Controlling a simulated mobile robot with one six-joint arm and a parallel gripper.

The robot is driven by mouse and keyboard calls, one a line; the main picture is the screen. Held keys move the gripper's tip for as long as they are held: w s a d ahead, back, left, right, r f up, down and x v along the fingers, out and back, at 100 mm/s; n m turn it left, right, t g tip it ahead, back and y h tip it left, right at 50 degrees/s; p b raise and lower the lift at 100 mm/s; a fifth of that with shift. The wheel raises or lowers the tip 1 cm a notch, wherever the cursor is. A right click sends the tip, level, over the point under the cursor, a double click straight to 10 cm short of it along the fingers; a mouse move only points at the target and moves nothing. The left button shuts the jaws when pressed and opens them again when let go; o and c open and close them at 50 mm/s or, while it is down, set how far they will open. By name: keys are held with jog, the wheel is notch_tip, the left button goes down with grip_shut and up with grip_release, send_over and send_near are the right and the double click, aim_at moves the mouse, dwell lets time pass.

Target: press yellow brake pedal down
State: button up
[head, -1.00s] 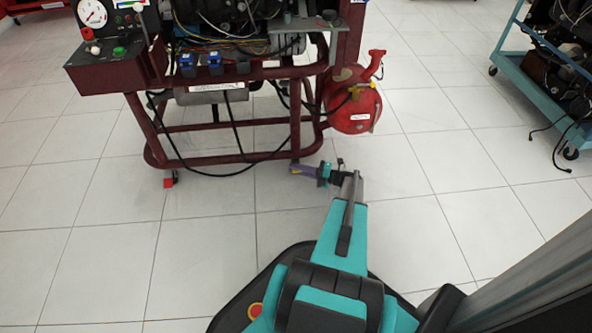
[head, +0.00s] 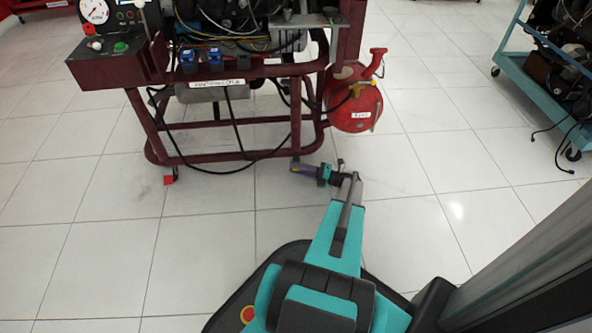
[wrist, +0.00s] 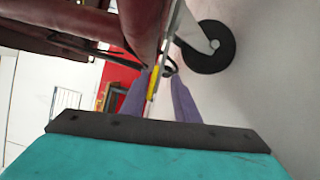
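A narrow yellow piece (wrist: 153,83), which looks like the brake pedal, shows in the wrist view on a thin light bar. It appears between the two purple fingers of my gripper (wrist: 160,78), nearer the left one. The fingers are apart, and I cannot tell whether either touches the yellow piece. In the head view my gripper (head: 302,168) is low, at the bottom right corner of the dark red engine stand (head: 225,157). The yellow pedal cannot be made out there.
A black caster wheel (wrist: 208,47) is close on the right in the wrist view. A red tank (head: 352,105) hangs on the stand's right side. A teal cart (head: 545,85) stands far right. The tiled floor between them is clear.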

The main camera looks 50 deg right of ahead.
jog(key=shift+d, duration=0.1)
jog(key=shift+p+v, duration=0.4)
jog(key=shift+v, duration=0.45)
jog(key=p+v, duration=0.4)
jog(key=v, duration=0.8)
jog(key=shift+s, duration=0.15)
